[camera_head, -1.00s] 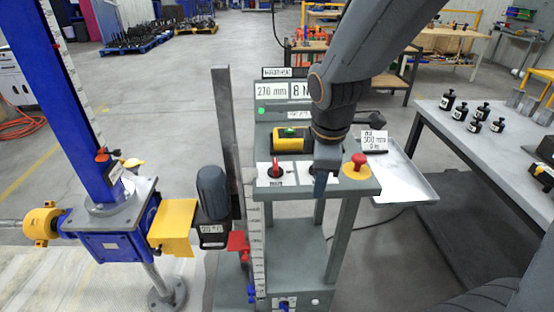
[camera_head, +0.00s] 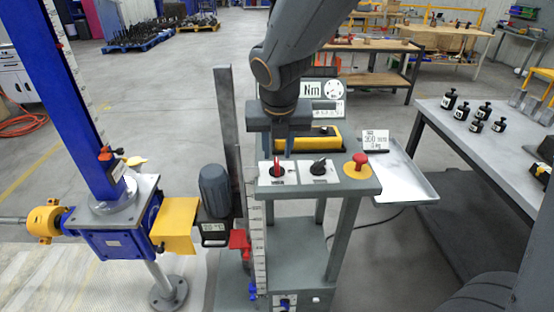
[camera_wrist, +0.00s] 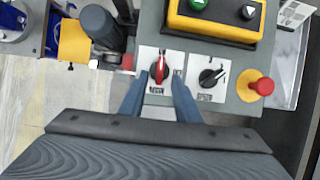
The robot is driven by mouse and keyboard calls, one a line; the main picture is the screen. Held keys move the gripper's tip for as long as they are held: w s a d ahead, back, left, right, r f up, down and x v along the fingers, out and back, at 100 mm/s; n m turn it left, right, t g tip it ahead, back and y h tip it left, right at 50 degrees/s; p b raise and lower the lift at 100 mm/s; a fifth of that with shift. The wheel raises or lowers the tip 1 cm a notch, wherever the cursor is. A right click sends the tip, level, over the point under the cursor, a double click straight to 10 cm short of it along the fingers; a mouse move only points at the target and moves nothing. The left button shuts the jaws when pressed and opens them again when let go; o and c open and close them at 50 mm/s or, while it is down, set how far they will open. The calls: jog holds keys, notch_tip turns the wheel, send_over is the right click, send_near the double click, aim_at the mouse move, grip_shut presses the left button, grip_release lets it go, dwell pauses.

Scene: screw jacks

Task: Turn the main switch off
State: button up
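The red rotary switch (camera_head: 277,171), likely the main switch, sits on a white plate at the left front of the grey control desk. Its red handle points roughly away from the desk's front edge; the plate's lettering is too small to read. It also shows in the wrist view (camera_wrist: 159,69). My gripper (camera_wrist: 158,84) is open, with one blue finger on each side of the red switch in that picture. The fingers appear above the switch and apart from it. In the head view my gripper (camera_head: 278,150) hangs just above and behind the switch, fingertips partly hard to see.
A black rotary switch (camera_head: 319,167) is close on the right, then a red mushroom button (camera_head: 359,162) on a yellow plate. A yellow button box (camera_head: 312,138) lies behind. A grey motor (camera_head: 214,190) and upright column (camera_head: 225,120) stand to the left.

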aim_at(277, 163)
jog(key=shift+x, duration=2.65)
jog(key=shift+c, duration=0.2)
grip_shut()
